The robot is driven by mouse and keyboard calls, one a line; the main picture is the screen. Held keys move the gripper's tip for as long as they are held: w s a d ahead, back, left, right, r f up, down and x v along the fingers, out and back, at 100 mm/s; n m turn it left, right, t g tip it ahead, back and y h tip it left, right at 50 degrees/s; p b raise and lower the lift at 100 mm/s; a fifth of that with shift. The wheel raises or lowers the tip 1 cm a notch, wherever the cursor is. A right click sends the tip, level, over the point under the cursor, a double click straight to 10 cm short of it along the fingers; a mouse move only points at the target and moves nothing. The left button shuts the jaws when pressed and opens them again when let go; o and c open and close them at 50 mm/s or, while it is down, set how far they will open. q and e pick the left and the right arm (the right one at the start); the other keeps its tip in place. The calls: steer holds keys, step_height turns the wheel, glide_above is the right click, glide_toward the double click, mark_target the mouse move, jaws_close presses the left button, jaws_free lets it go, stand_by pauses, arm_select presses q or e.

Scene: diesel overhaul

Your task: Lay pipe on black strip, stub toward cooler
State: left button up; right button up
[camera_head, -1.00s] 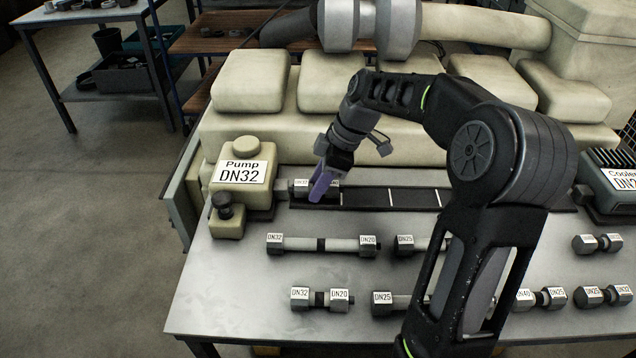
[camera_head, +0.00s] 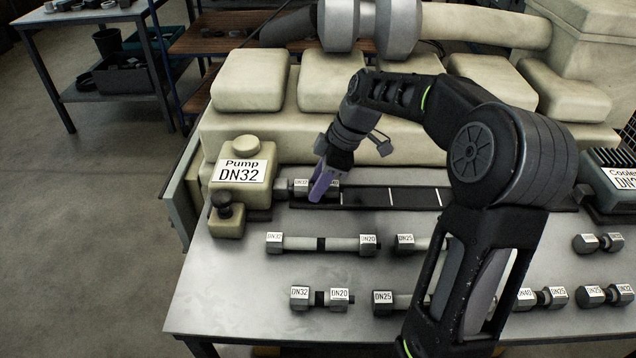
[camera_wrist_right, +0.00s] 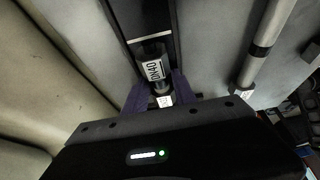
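A short pipe with pale end blocks lies along the left end of the black strip (camera_head: 415,198), beside the pump (camera_head: 242,175). Its DN32 end (camera_head: 301,184) is toward the pump, and its DN40 end (camera_wrist_right: 153,69) shows in the right wrist view. My right gripper (camera_head: 322,185) is down over this pipe; its purple fingers (camera_wrist_right: 157,92) stand on either side of it and look spread apart. The fingers hide part of the pipe's middle. The cooler (camera_head: 612,183) is at the strip's far right end. My left gripper is not in view.
On the table in front lie a long DN32–DN20 pipe (camera_head: 340,244), a short DN32–DN20 pipe (camera_head: 319,298) and several other pipes, some hidden by my right arm. The large beige engine (camera_head: 300,130) stands behind the strip. The strip right of the gripper is bare, with white marks.

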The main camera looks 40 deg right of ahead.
steer(key=shift+o, duration=2)
steer(key=shift+d+r, duration=0.1)
steer(key=shift+r, duration=0.1)
steer(key=v, duration=0.7)
steer(key=shift+r, duration=0.15)
